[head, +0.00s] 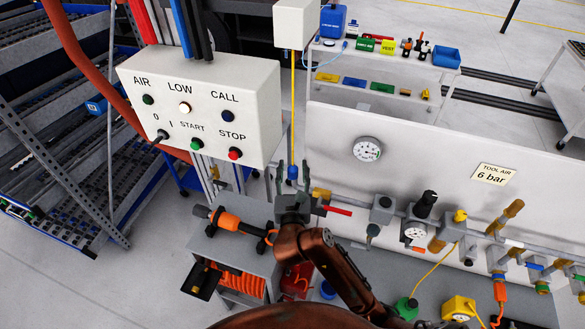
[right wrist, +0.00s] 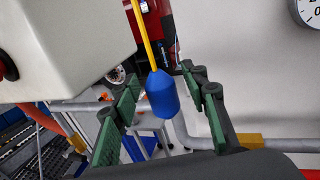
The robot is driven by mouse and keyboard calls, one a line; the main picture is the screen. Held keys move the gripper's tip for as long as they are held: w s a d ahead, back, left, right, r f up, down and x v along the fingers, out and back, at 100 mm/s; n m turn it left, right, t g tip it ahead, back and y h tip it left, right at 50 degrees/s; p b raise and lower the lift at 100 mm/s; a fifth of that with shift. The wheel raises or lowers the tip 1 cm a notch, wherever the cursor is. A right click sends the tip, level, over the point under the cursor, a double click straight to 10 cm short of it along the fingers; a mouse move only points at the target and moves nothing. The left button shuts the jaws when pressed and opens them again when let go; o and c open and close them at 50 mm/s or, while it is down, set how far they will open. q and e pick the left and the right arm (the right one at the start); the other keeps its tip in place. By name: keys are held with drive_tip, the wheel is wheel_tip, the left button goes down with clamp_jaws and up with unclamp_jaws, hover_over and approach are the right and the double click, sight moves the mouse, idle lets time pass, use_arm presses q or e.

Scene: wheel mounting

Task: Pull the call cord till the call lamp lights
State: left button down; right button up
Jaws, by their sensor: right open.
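The call cord (head: 293,90) is yellow and hangs from a white box (head: 296,24), ending in a blue handle (head: 292,173). In the right wrist view the handle (right wrist: 162,94) hangs between the green-padded fingers, with gaps on both sides. My right gripper (head: 293,180) is open around the handle, not closed on it. The call lamp (head: 228,116), under CALL on the white control box (head: 262,140), is dark blue and looks unlit. My left gripper is not in view.
The control box stands close left of my right gripper. A white panel with a gauge (head: 367,149) and a pipe with valves (head: 414,232) lies to the right. An orange-and-black tool (head: 228,220) rests on a grey stand below left.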

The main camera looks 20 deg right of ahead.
drive_tip(key=c, duration=0.8)
drive_tip(key=shift+c, duration=1.4)
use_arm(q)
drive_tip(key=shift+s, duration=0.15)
use_arm(e)
clamp_jaws()
